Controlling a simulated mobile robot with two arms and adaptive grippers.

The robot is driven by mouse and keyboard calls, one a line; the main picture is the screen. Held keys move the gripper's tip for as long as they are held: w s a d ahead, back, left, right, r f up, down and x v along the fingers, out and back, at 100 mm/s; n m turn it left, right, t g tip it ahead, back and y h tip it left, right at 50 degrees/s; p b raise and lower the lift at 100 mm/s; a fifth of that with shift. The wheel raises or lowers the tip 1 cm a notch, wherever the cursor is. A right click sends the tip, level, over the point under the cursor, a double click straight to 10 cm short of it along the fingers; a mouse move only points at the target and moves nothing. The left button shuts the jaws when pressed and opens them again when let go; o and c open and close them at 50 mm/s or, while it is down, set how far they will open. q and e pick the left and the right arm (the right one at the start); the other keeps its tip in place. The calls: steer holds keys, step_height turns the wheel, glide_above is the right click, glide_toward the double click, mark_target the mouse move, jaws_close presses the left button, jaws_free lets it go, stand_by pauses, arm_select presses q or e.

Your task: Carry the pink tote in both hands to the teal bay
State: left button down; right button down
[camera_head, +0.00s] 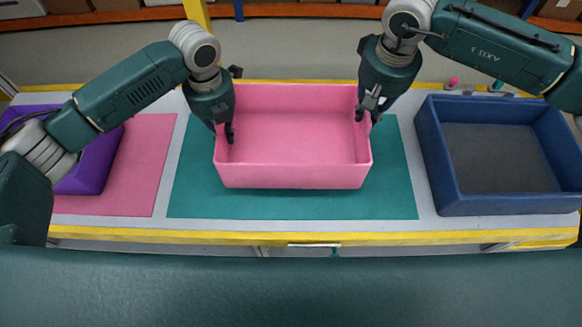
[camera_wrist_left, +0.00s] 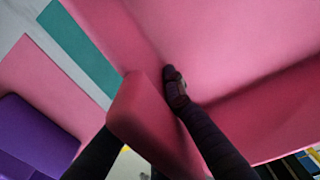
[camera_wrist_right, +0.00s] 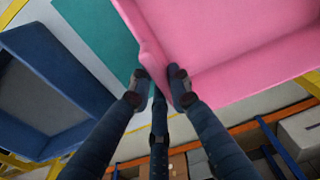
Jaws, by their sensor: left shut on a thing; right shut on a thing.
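The pink tote (camera_head: 292,176) is upright and empty over the teal bay (camera_head: 196,192), a flat teal rectangle on the table. I cannot tell whether the tote touches the mat. My left gripper (camera_head: 229,135) is shut on the tote's left wall, one finger inside it; the left wrist view shows that finger against the pink wall (camera_wrist_left: 150,115). My right gripper (camera_head: 366,108) is shut on the right wall near the back corner; the right wrist view shows the fingers (camera_wrist_right: 158,88) at the pink rim (camera_wrist_right: 150,50). The outer left finger is partly hidden.
A purple tote (camera_head: 97,165) stands on a pink bay (camera_head: 135,180) at the left. A blue tote (camera_head: 435,165) with a grey floor stands at the right. Small items, one pink (camera_head: 454,82), lie at the back right. The table has a yellow front edge (camera_head: 200,236).

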mark_target(229, 148)
arm_select(q)
steer(key=shift+d+f, duration=0.1)
steer(key=shift+f, duration=0.4)
arm_select(e)
steer(key=shift+f, duration=0.55)
arm_select(q)
steer(key=shift+f, duration=0.1)
arm_select(e)
steer(key=shift+f, duration=0.1)
